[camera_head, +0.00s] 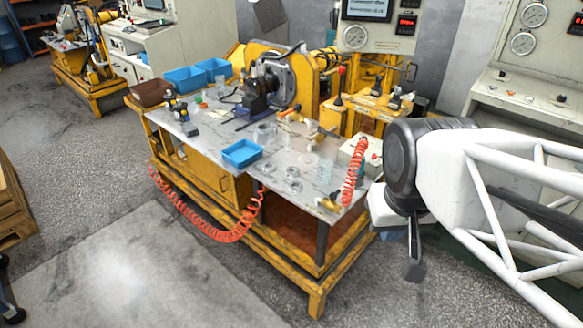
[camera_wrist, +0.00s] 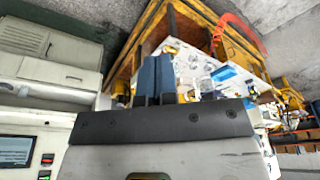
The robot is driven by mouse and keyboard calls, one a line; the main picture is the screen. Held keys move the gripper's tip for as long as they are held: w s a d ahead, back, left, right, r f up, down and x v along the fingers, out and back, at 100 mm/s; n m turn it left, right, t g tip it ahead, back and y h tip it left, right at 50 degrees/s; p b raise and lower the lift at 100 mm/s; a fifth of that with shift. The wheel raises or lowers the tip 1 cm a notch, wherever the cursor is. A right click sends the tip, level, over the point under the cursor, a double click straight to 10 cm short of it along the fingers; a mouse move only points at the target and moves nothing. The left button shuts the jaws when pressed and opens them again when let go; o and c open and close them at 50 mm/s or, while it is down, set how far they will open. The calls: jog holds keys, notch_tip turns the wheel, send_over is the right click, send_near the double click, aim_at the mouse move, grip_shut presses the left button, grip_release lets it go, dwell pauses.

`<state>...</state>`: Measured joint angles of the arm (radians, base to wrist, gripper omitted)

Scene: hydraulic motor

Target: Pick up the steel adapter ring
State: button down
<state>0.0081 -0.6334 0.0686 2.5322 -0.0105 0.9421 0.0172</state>
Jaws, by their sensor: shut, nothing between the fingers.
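Several small steel-coloured round parts lie on the metal workbench (camera_head: 215,128) in the head view. They include a ring-like part (camera_head: 294,187) near the front edge, another (camera_head: 291,172) just behind it and one (camera_head: 268,168) to the left. They are too small to tell which is the steel adapter ring. My gripper (camera_head: 413,270) hangs in the air off the bench's right end, well apart from these parts. Its fingers (camera_wrist: 153,75) show together in the wrist view, shut and empty.
A red coiled hose (camera_head: 352,186) and a pale box (camera_head: 358,150) occupy the right end. A large motor assembly (camera_head: 279,81) stands at the back.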

jog(key=shift+c, duration=0.8)
grip_release()
